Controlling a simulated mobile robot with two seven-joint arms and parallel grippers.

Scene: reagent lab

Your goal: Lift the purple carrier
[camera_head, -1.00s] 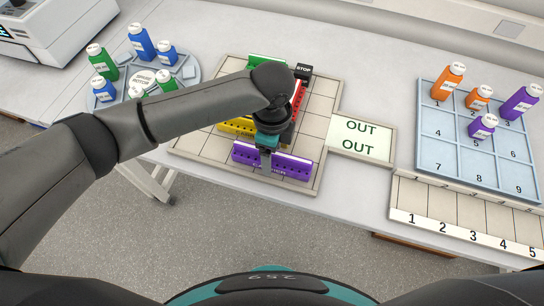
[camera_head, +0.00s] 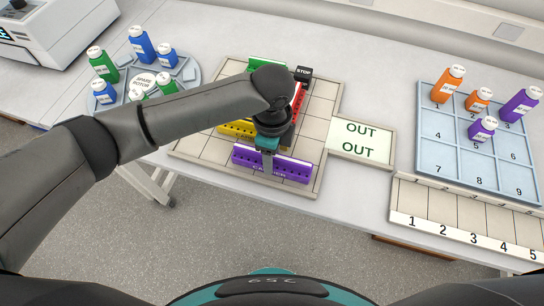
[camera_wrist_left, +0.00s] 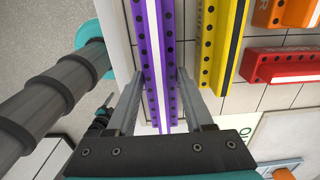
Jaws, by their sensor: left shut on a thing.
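The purple carrier (camera_head: 290,168) is a long bar with a row of dark holes, at the front of the tiled tray (camera_head: 190,146) in the head view. My left gripper (camera_head: 267,163) comes down over its middle from above and is shut on it. In the left wrist view, the gripper's two fingers (camera_wrist_left: 157,82) stand on either side of the purple carrier (camera_wrist_left: 152,45). No clear gap shows between the carrier and the tray. My right gripper is not in view.
The yellow carrier (camera_head: 238,128), red carrier (camera_head: 299,98) and green carrier (camera_head: 264,63) stand behind on the tray, partly hidden by my arm. A STOP block (camera_head: 303,72) is at the back. The OUT panel (camera_head: 361,139) adjoins on the right. Bare tiles lie at the tray's left.

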